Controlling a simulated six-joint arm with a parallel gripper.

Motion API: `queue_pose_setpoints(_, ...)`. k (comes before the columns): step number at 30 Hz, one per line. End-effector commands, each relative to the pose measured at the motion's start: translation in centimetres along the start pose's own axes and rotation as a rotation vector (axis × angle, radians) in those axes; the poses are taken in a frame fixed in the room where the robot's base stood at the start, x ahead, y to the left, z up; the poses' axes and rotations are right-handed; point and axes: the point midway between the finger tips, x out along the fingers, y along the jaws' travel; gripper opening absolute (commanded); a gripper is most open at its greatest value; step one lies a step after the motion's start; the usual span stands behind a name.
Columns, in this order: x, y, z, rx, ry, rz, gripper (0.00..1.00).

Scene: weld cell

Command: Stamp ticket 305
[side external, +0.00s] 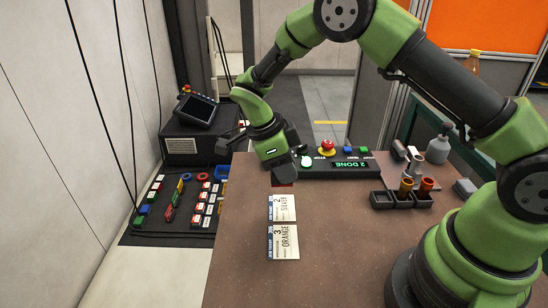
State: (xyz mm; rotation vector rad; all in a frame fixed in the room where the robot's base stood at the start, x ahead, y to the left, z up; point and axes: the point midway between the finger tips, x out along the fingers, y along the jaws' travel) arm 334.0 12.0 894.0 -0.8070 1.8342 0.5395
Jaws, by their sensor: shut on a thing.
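Two white tickets lie in a column on the brown table: one reads "2 SILVER" (282,208), the other, nearer, reads "3 ORANGE" (283,243). No number 305 is readable on them. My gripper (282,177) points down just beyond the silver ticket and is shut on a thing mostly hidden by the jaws. A dark red patch (283,184) shows under the jaws; I cannot tell whether it is the held thing or lies on the table. Small dark holders (382,199) at the right carry upright pieces, one gold (405,186) and one orange (426,185).
A control box (330,171) behind my gripper has a red stop button, a lit green button and a display reading "2 DONE". A grey bottle (439,145) stands at the back right. Several coloured blocks lie on a dark mat (140,237) at left. The table's front middle is clear.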

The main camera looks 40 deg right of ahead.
Motion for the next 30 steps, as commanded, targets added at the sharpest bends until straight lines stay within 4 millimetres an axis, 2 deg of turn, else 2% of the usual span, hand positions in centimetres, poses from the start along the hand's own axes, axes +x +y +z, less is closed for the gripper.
queue_pose_setpoints(5,0.9,0.2,0.2,0.046,0.001,0.020,0.14)
queue_pose_setpoints(18,4.9,0.2,1.9,0.042,-0.001,0.016,0.14)
queue_pose_setpoints(30,5.6,0.1,2.2,0.041,-0.003,0.014,0.14)
